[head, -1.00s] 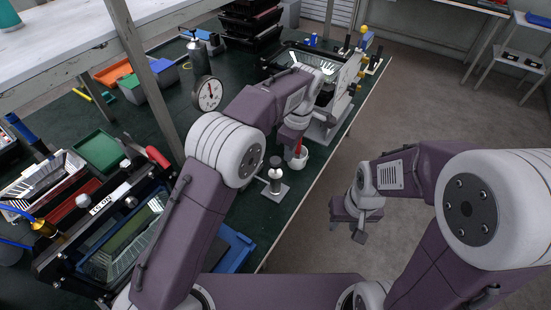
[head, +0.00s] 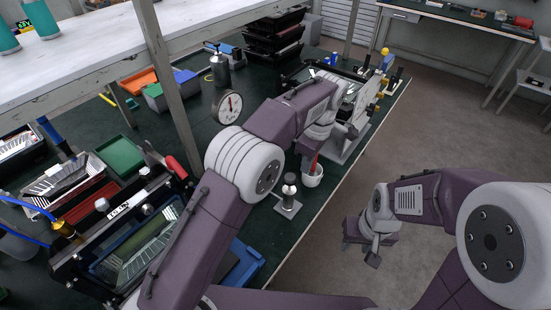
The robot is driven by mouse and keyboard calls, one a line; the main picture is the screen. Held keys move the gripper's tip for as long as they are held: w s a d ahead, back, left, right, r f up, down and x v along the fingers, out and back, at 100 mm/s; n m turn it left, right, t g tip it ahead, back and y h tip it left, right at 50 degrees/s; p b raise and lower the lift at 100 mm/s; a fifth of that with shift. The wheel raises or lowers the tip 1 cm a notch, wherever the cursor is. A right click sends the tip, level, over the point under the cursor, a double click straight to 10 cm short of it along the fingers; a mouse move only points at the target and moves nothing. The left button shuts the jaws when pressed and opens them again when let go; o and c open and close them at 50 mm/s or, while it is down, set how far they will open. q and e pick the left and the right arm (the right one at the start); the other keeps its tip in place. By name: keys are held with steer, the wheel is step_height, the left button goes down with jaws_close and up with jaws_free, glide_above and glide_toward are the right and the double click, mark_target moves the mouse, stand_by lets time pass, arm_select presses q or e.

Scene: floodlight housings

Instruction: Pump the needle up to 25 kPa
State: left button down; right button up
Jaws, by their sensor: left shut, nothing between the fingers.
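A small post on a grey plate (head: 288,205) stands near the bench edge. A black-framed housing (head: 140,235) lies front left, a green tray (head: 120,155) behind it. Stacked black trays (head: 273,40) stand behind. Floor at right is clear.

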mark_target(292, 178)
stand_by(0.5)
arm_select(q)
steer(key=a+p, duration=0.1)
steer(key=p, duration=0.1)
steer(key=w+a+p, duration=0.1)
steer(key=p, duration=0.1)
steer(key=a+r+p, duration=0.1)
steer(key=p, duration=0.1)
steer(key=shift+w+p, duration=0.3)
steer(key=shift+w, duration=0.1)
steer(key=f+b, duration=0.4)
steer(key=b, duration=0.1)
steer(key=f+b, duration=0.2)
steer(key=f, duration=0.1)
steer(key=shift+w+a+b, duration=0.15)
steer(key=shift+a+b, duration=0.2)
